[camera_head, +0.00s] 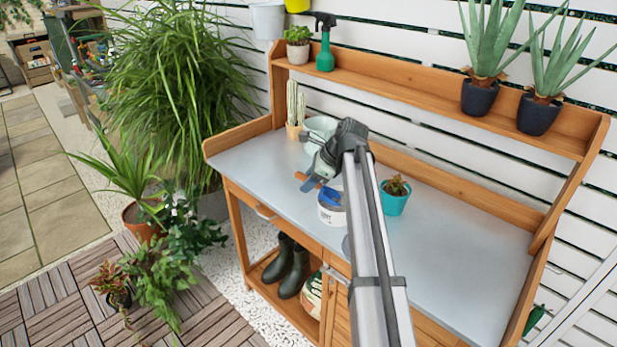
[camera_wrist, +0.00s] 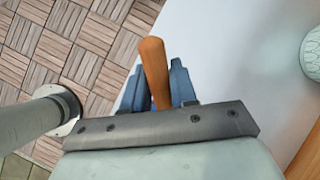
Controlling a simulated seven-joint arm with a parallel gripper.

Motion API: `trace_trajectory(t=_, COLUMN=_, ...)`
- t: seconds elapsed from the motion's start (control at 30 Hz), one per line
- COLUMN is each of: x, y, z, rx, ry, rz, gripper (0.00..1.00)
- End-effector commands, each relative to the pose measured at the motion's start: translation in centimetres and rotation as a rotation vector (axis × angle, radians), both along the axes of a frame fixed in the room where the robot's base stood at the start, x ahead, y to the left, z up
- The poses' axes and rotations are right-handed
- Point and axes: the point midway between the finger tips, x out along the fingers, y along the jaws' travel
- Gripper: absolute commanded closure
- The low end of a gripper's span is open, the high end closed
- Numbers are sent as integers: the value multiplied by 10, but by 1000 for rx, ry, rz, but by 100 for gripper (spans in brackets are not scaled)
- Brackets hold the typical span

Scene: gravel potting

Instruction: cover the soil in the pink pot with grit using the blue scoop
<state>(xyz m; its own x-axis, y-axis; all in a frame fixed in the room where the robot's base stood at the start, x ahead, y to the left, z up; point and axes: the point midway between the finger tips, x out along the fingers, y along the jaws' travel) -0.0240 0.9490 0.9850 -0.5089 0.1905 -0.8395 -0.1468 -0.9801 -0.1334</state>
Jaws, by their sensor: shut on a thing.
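My gripper (camera_head: 313,182) is over the left part of the bench, its blue-grey fingers shut on an orange wooden handle (camera_wrist: 153,62). The handle appears to belong to the blue scoop (camera_head: 330,196), whose blue part shows at the mouth of a white tub (camera_head: 332,214). I cannot tell how deep the scoop is in the tub. The tub has dark lettering, and its contents cannot be made out. I do not see a clearly pink pot or its soil; my arm hides part of the bench.
A teal pot (camera_head: 394,204) with a small plant stands right of my arm. A cactus in a small peach pot (camera_head: 293,131) and a pale green pot (camera_head: 320,126) stand at the back left; a pale ribbed pot shows in the wrist view (camera_wrist: 313,52). The bench's right side (camera_head: 460,245) is clear.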

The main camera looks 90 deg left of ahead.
Motion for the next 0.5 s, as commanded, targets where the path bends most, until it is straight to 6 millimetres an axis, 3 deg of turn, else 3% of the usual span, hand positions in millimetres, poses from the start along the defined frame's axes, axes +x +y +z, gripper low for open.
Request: trace_trajectory(t=0.5, x=14, y=-1, z=-21, rx=-2, ry=-34, rz=-1, gripper=100)
